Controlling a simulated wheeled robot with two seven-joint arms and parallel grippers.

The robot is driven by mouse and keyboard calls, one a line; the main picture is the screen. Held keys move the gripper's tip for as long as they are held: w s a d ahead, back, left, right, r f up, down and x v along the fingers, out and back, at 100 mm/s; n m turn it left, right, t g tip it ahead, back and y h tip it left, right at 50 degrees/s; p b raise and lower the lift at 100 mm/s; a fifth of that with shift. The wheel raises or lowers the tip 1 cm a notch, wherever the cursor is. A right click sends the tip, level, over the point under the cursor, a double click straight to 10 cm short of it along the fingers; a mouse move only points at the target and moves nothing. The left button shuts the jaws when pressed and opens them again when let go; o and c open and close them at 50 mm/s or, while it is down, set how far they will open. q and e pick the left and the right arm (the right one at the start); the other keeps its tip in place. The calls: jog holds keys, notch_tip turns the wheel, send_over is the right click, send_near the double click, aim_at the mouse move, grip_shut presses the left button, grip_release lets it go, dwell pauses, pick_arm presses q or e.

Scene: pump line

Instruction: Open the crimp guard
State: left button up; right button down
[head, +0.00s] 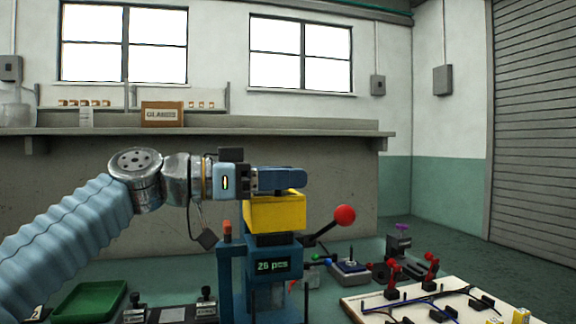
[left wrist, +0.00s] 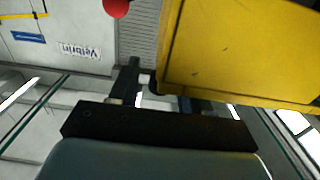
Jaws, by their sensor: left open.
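The crimp guard (head: 275,213) is a yellow box-shaped cover on top of the blue crimp press (head: 233,275), and it looks shut. It fills the upper right of the left wrist view (left wrist: 240,50). My left gripper (head: 302,180) is open and lies level just above the guard's top, pointing right. Whether its fingers touch the guard cannot be told. The press has a lever with a red ball knob (head: 344,215) to the right of the guard; the knob also shows in the left wrist view (left wrist: 116,8). My right gripper is out of view.
A green tray (head: 88,302) lies at the lower left. Right of the press stand a small blue-grey fixture (head: 350,268) and a white board (head: 370,308) with cables and red clamps. A shelf with a cardboard box (head: 162,114) runs behind.

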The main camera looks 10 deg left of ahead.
pick_arm(q)
jog(key=shift+w+d, duration=0.15)
jog(key=shift+d, duration=0.3)
jog(key=shift+c, duration=0.3)
grip_shut()
jog(key=shift+r, duration=0.1)
